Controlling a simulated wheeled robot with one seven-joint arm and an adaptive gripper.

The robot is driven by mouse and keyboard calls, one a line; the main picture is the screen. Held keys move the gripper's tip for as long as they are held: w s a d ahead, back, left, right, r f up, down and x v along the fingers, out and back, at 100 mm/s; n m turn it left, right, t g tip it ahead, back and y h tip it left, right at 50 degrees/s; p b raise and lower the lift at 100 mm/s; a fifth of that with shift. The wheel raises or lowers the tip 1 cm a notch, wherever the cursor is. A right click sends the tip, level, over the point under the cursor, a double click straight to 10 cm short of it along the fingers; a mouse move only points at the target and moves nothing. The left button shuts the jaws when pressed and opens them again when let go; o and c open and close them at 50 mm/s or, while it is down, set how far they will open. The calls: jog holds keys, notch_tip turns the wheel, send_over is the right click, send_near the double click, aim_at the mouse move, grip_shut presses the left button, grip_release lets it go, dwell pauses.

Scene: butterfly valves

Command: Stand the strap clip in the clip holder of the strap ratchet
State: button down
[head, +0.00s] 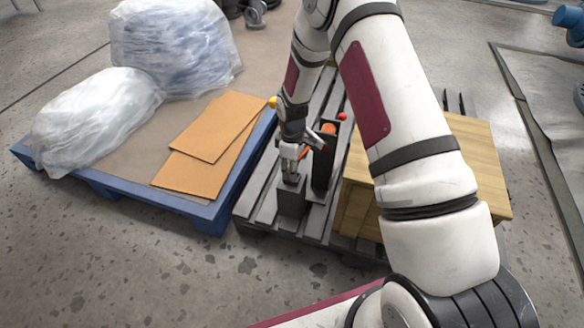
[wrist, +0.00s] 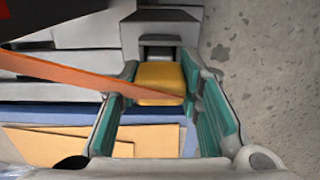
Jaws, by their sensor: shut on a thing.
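The yellow strap clip (wrist: 160,78) is between the teal-padded fingers of my gripper (wrist: 162,88), which is shut on it. An orange strap (wrist: 60,72) runs from the left edge of the wrist view to the clip. A grey box-like holder (wrist: 160,25) lies just beyond the clip; I cannot tell whether the clip is inside it. In the head view my gripper (head: 290,165) points down right above a short dark block (head: 291,200), which looks like the clip holder. A taller dark post (head: 323,165) with an orange part (head: 328,130), probably the strap ratchet, stands to its right.
These stand on a grey slatted pallet (head: 262,200). A wooden crate (head: 480,150) is close on the right. A blue pallet (head: 195,212) on the left carries cardboard sheets (head: 205,140) and plastic-wrapped bundles (head: 95,115). The floor in front is clear.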

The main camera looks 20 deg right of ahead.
jog(key=shift+f, duration=0.1)
dwell(0.3)
jog(key=c, duration=1.1)
grip_release()
jog(key=shift+o, duration=0.2)
